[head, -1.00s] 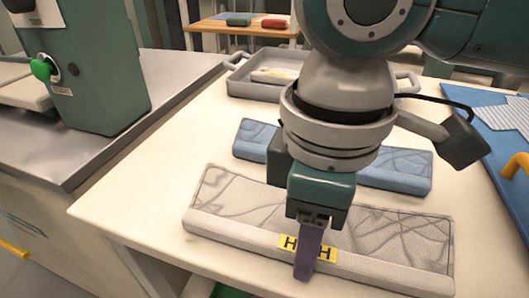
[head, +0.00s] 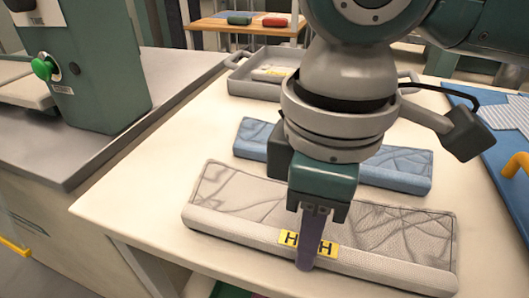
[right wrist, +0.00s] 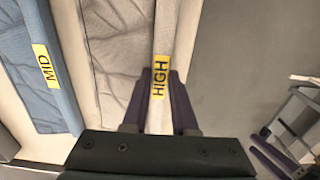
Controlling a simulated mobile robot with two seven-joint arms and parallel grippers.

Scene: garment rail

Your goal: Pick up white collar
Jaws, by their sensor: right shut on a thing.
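The white collar (head: 232,185) is a long pale grey-white piece with a rolled front edge and a yellow HIGH label. It lies across the front of the table in the head view, and also shows in the right wrist view (right wrist: 120,50). My right gripper (head: 310,262) points down at the label on the front edge. In the right wrist view its two purple fingers (right wrist: 160,85) are on either side of the rolled edge, shut on it. Part of the label is hidden by a finger in the head view.
A blue collar (head: 255,139) lies just behind, with a yellow MID label (right wrist: 46,66) in the wrist view. A grey tray (head: 240,86) stands at the back. A green machine (head: 95,75) is on the left counter. A blue board (head: 500,150) is at right.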

